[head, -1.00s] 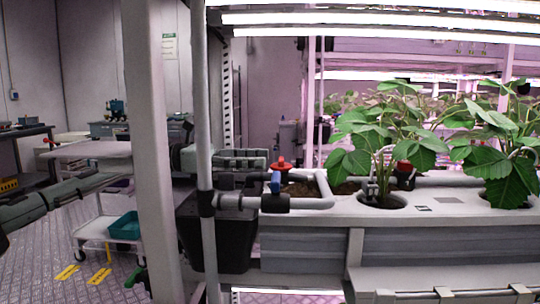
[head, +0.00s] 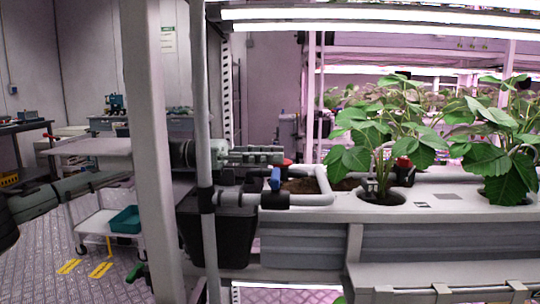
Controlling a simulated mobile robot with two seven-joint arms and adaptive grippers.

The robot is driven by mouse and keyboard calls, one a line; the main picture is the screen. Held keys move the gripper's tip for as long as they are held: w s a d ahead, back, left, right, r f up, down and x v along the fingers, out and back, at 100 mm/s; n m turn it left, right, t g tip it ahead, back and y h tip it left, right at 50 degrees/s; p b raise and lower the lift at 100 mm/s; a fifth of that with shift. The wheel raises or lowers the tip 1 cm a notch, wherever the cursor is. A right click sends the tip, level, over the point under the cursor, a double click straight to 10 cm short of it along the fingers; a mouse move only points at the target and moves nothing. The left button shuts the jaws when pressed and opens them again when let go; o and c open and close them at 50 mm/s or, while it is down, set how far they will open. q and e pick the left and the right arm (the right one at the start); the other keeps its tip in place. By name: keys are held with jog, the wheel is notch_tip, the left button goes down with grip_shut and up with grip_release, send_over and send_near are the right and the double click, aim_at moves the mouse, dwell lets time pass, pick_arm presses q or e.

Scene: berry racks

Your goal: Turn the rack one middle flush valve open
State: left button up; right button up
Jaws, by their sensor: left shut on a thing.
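The rack one trough carries grey pipes with several valves at its left end. A red valve handle (head: 287,162) sits at the back of the pipes, partly hidden by my left gripper. A blue valve handle (head: 275,181) stands upright on the front pipe, just in front of it. My left gripper (head: 281,156) reaches in from the left behind the white post, with its fingers close together at the red handle. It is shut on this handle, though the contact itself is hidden. My right gripper is not in view. I cannot tell by a label which valve is the middle one.
A white post (head: 156,150) and a thin grey pipe (head: 204,120) stand in front of my left arm. Another red valve (head: 404,163) sits among strawberry plants (head: 490,165) to the right. A black bin (head: 228,240) hangs below the pipes. A cart with a teal tray (head: 125,220) stands left.

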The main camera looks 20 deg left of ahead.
pick_arm(q)
jog(key=shift+s+f, duration=0.1)
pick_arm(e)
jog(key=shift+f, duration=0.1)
pick_arm(q)
jog(key=n+t+b, duration=0.1)
jog(key=n+t+y+b, duration=0.1)
jog(key=shift+s+f+t, duration=0.1)
jog(key=shift+s+t, duration=0.1)
jog(key=shift+t, duration=0.2)
jog(key=shift+s+d+n+t+y, duration=0.15)
jog(key=shift+n+t+y, duration=0.55)
jog(key=shift+t, duration=0.3)
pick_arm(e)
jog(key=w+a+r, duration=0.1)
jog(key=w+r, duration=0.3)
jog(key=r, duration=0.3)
pick_arm(q)
jog(key=shift+r+n+t, duration=0.25)
jog(key=shift+n+t, duration=0.05)
jog(key=shift+t, duration=0.1)
jog(key=shift+s+d+n+t+y+p, duration=0.1)
jog(key=shift+d+n+t+y+p, duration=0.05)
jog(key=shift+n+t+y+p, duration=0.95)
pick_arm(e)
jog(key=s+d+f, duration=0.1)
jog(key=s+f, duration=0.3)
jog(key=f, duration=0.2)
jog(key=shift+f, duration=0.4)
